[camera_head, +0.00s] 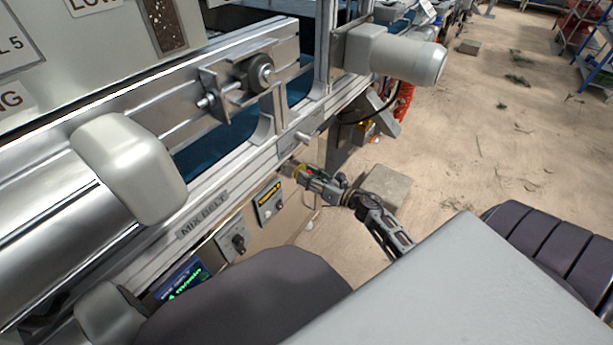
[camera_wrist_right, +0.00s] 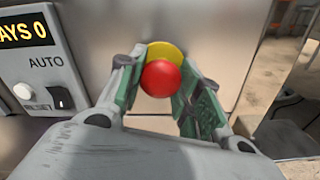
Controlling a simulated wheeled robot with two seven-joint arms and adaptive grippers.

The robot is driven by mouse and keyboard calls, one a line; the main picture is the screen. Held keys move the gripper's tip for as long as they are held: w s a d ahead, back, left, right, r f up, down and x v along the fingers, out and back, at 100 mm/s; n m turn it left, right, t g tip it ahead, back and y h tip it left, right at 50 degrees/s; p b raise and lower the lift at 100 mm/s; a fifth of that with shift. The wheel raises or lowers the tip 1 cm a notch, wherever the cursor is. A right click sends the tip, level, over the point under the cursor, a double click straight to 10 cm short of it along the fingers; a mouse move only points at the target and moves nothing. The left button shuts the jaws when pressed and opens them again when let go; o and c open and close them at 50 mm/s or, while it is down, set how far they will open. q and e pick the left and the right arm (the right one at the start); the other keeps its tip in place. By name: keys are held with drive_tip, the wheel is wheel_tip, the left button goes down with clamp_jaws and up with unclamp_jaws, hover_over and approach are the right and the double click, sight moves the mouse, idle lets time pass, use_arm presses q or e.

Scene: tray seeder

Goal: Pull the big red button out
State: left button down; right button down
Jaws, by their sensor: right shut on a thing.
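The big red button (camera_wrist_right: 161,79) is a round red knob in front of a yellow disc (camera_wrist_right: 166,51) on a metal panel, in the middle of the right wrist view. My right gripper (camera_wrist_right: 160,88) has one finger on each side of the red knob and is shut on it. In the head view my right gripper (camera_head: 300,171) is at the machine's side, right of the small control boxes; the red knob is mostly hidden there, with a bit of yellow showing. My left gripper is not in view.
A control box (camera_wrist_right: 40,65) with AUTO and RESET labels and a small switch is left of the button. In the head view a rail marked MIX BELT (camera_head: 203,214) runs above the panel. A grey block (camera_head: 386,186) stands on the floor behind my right arm.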

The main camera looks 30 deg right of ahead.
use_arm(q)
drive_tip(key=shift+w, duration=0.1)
use_arm(e)
drive_tip(key=c, duration=1.3)
unclamp_jaws()
drive_tip(key=shift+d, duration=0.1)
drive_tip(key=shift+c, duration=0.2)
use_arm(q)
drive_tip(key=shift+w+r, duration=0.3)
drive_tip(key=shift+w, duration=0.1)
use_arm(e)
drive_tip(key=o, duration=0.4)
drive_tip(key=shift+s, duration=0.1)
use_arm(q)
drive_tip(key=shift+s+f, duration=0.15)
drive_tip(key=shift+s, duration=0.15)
use_arm(e)
drive_tip(key=v, duration=1.2)
